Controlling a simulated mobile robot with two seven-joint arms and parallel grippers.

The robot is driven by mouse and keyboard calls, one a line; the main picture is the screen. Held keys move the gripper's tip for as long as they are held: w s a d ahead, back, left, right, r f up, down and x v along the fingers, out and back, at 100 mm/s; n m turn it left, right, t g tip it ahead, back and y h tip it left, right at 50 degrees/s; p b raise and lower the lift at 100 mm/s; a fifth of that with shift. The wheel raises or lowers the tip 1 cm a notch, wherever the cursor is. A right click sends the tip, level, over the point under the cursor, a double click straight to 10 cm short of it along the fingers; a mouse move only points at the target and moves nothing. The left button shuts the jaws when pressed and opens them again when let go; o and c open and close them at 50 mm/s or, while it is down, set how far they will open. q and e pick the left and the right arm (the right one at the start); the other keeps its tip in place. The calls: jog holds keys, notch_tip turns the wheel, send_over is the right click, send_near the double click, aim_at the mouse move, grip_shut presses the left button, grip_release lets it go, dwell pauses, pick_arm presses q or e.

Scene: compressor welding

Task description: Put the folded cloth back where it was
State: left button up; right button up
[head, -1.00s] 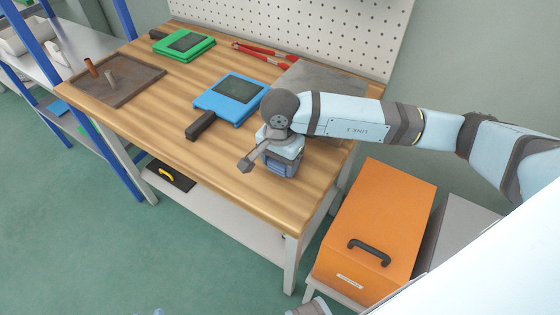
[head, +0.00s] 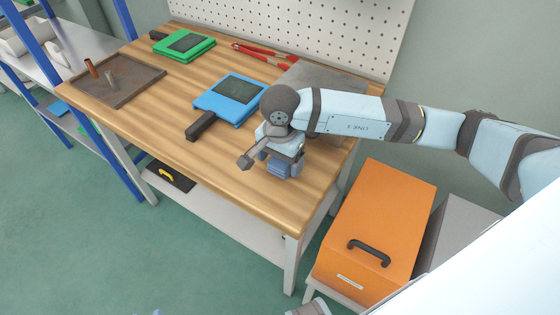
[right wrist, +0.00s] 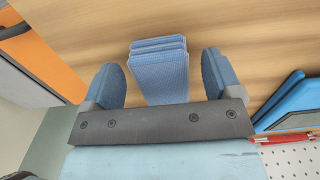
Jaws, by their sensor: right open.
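The folded cloth (head: 278,170) is a small blue layered stack on the wooden workbench, near its front right edge. My right gripper (head: 281,163) is above it, pointing down, with its fingers open. In the right wrist view the folded cloth (right wrist: 159,72) lies between the two spread fingers of my right gripper (right wrist: 162,63), with a visible gap on each side. The gripper hides part of the cloth in the head view.
On the wooden workbench (head: 160,115) lie a blue clipboard-like device (head: 232,97), a green one (head: 183,45), red-handled pliers (head: 262,52), a brown tray (head: 112,83) and a grey plate (head: 330,78). An orange box (head: 375,225) stands right of the bench. The bench's front middle is clear.

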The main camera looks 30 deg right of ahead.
aim_at(280, 162)
notch_tip(280, 162, up, 11)
dwell(0.3)
jog(key=shift+f, duration=0.15)
dwell(0.3)
